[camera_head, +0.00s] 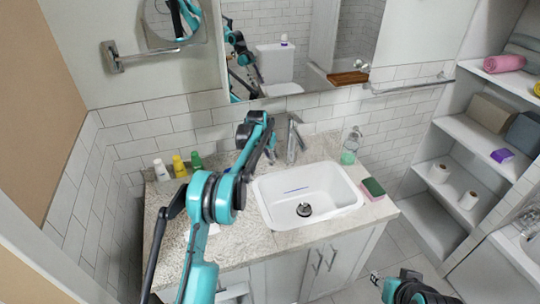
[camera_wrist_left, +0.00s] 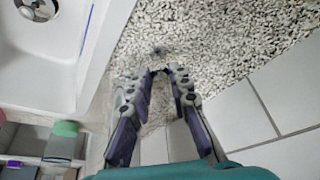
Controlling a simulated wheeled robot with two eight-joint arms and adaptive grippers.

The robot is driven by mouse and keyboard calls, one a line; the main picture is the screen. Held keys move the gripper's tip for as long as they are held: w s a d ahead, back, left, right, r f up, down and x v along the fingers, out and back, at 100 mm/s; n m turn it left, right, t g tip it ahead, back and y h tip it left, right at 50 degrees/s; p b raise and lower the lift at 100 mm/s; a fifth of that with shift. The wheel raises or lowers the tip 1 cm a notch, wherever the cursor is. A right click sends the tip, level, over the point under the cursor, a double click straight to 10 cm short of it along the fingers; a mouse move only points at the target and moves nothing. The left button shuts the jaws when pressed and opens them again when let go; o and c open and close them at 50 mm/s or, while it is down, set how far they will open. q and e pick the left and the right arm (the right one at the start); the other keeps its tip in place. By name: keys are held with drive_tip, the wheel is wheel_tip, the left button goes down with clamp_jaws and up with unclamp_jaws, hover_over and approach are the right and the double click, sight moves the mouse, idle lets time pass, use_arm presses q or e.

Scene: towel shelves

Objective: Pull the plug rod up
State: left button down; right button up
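The white sink (camera_head: 268,208) is set in a speckled counter, with its dark drain plug (camera_head: 304,210) at the bottom. The chrome faucet (camera_head: 292,140) stands behind it. My left gripper (camera_head: 271,154) is low over the counter, just left of the faucet. In the left wrist view its fingertips (camera_wrist_left: 160,72) come close together above the speckled counter; I cannot tell if they touch or hold anything. A small dark spot (camera_wrist_left: 160,50) shows beyond the tips; I cannot tell if it is the plug rod. My right gripper (camera_head: 376,279) is low at the right, away from the counter.
Three bottles stand at the back left: white (camera_head: 161,170), yellow (camera_head: 179,166) and green (camera_head: 196,161). A soap bottle (camera_head: 350,147) is right of the faucet and a sponge (camera_head: 373,188) is at the sink's right. The mirror (camera_head: 310,40) hangs behind; shelves (camera_head: 450,160) stand at right.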

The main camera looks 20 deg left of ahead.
use_arm(q)
drive_tip(key=shift+r+p, duration=1.05)
drive_tip(key=shift+r, duration=0.35)
drive_tip(key=shift+w+f, duration=0.1)
drive_tip(key=shift+f, duration=0.05)
drive_tip(key=c, duration=1.4)
unclamp_jaws()
drive_tip(key=shift+r, duration=0.2)
drive_tip(key=s, duration=0.4)
drive_tip(key=s+a, duration=0.1)
drive_tip(key=s, duration=0.3)
drive_tip(key=s+a, duration=0.1)
drive_tip(key=s, duration=0.3)
drive_tip(key=shift+s+a+r, duration=0.2)
drive_tip(key=shift+r, duration=0.2)
drive_tip(key=shift+r, duration=0.1)
